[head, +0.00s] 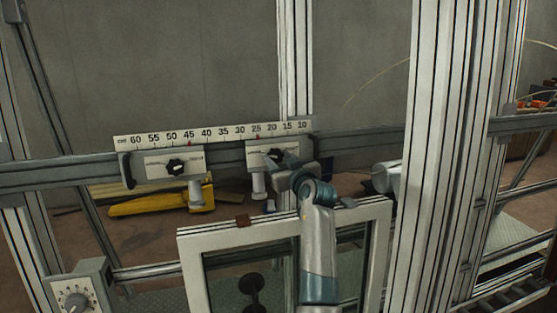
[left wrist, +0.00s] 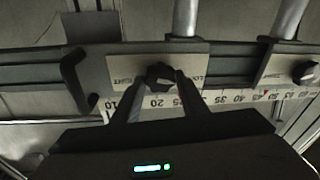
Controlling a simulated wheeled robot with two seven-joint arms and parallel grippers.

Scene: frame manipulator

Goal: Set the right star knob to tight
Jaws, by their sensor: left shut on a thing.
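The right star knob (head: 273,155) is black and sits on a pale plate of the right-hand slider, below the ruler's low numbers. In the left wrist view the same knob (left wrist: 159,73) lies between the two fingertips, which touch its sides. There the plate (left wrist: 120,68) has the word TIGHT to the left of the knob and a partly covered label to its right. My left gripper (head: 279,160) is shut on the knob and covers part of it in the head view. The knob's exact turn is hard to read. My right gripper is not in view.
The left star knob (head: 176,166) sits on its own plate further left on the rail. A numbered ruler (head: 215,134) runs above both. A pale framed window (head: 240,235) stands below, a thick upright post (head: 430,150) to the right, and a dial box (head: 77,297) at the lower left.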

